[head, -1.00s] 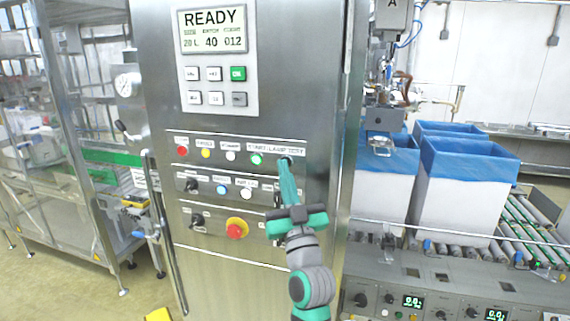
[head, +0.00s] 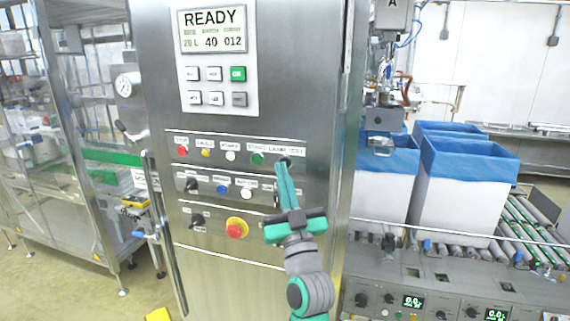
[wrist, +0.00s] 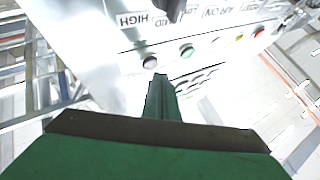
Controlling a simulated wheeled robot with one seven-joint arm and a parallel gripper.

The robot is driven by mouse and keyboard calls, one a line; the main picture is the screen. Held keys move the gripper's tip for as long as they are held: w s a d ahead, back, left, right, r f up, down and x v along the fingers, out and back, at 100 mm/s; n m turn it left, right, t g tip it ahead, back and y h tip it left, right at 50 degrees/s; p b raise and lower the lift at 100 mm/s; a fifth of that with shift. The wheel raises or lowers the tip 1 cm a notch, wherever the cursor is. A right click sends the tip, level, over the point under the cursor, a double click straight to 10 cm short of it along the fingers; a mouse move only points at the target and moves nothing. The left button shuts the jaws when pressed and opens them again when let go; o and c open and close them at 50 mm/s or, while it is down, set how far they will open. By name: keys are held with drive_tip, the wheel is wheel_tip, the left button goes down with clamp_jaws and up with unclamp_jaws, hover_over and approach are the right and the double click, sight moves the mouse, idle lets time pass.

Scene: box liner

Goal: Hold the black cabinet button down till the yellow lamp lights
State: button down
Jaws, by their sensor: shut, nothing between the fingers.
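The steel cabinet (head: 262,90) carries a top row of lamps and buttons. The black button (head: 287,159) is at the row's right end, partly behind my fingertips; it also shows in the wrist view (wrist: 150,62). My gripper (head: 281,165) is shut and empty, its tips close to the button; in the wrist view they appear just short of it, but contact is hard to tell. The yellow lamp (head: 206,153) looks dull amber, not glowing. The green lamp (head: 257,159) beside the button looks dark.
Red (head: 182,152) and white (head: 230,156) round pieces share the top row. Below are knobs, a blue button (head: 222,190) and a red emergency stop on yellow (head: 236,229). The display (head: 213,30) reads READY. Blue-lined boxes (head: 462,185) stand right of the cabinet.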

drive_tip(key=s, duration=0.1)
drive_tip(key=s+a, duration=0.1)
drive_tip(key=s, duration=0.2)
drive_tip(key=shift+s+a, duration=0.25)
drive_tip(key=shift+s, duration=0.1)
drive_tip(key=shift+f, duration=0.1)
